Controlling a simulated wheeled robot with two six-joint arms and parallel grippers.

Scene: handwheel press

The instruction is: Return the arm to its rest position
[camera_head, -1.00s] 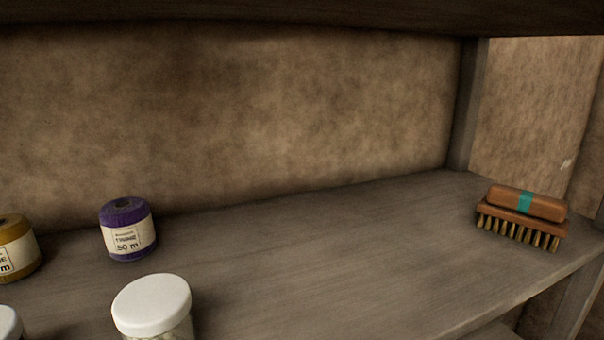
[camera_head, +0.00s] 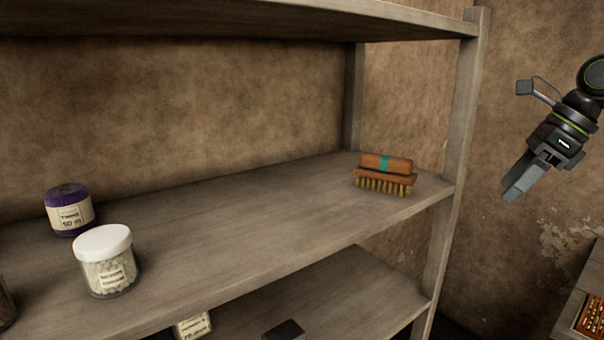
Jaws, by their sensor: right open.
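My right gripper (camera_head: 522,186) shows at the right of the head view, in front of the wall and to the right of the shelf unit. Its jaws are open, with nothing seen between them. It is apart from the shelf and everything on it. Part of my right arm reaches in from the upper right edge. My left gripper is not in view.
A shelf post (camera_head: 462,130) stands left of my gripper. A lower shelf (camera_head: 345,290) holds a few items.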

